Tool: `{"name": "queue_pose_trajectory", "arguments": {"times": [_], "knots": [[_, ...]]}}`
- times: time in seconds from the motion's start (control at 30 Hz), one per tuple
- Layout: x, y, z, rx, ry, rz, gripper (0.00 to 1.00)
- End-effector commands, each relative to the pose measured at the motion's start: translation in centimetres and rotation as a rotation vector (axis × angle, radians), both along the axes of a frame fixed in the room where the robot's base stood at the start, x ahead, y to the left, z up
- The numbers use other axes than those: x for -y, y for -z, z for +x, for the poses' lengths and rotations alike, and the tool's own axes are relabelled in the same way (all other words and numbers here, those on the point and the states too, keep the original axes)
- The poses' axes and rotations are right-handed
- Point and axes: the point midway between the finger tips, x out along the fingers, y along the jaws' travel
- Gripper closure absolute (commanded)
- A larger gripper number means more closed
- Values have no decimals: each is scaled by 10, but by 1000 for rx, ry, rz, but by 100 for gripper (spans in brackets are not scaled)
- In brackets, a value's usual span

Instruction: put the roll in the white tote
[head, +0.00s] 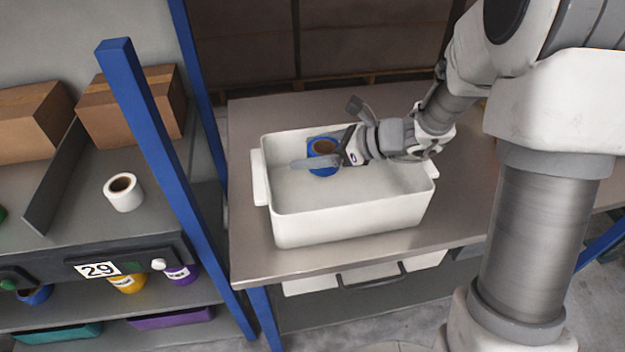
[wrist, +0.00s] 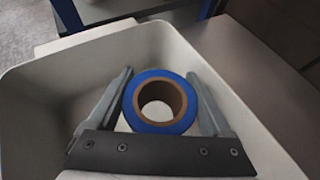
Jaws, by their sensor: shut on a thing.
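A blue roll (head: 324,170) with a brown cardboard core is between the fingers of my gripper (head: 318,160), inside the outline of the white tote (head: 345,232). In the wrist view the roll (wrist: 160,102) sits between the two grey fingers of my gripper (wrist: 160,98), its core opening facing the camera. My gripper is shut on the roll. The tote (wrist: 40,110) surrounds the roll and fingers in the wrist view. I cannot tell whether the roll touches the tote floor.
The tote stands on a grey-brown table (head: 255,262). At left, behind a blue post (head: 150,150), a shelf holds a white roll (head: 123,192) and cardboard boxes (head: 130,108). Purple and yellow items (head: 180,273) stand on the shelf below.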

Motion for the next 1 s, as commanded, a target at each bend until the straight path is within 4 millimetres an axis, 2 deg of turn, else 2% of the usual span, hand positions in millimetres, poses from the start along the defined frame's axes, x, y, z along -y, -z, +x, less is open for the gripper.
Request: {"name": "queue_pose_trajectory", "arguments": {"times": [0.03,0.27,0.5,0.93,0.97,1.0], "knots": [[0,11,0,-2,1,1,79],[0,25,0,0,0,1,79],[0,62,0,-2,0,2,79],[0,69,0,2,0,1,79],[0,67,0,2,0,1,11],[0,67,0,1,0,0,4]]}}
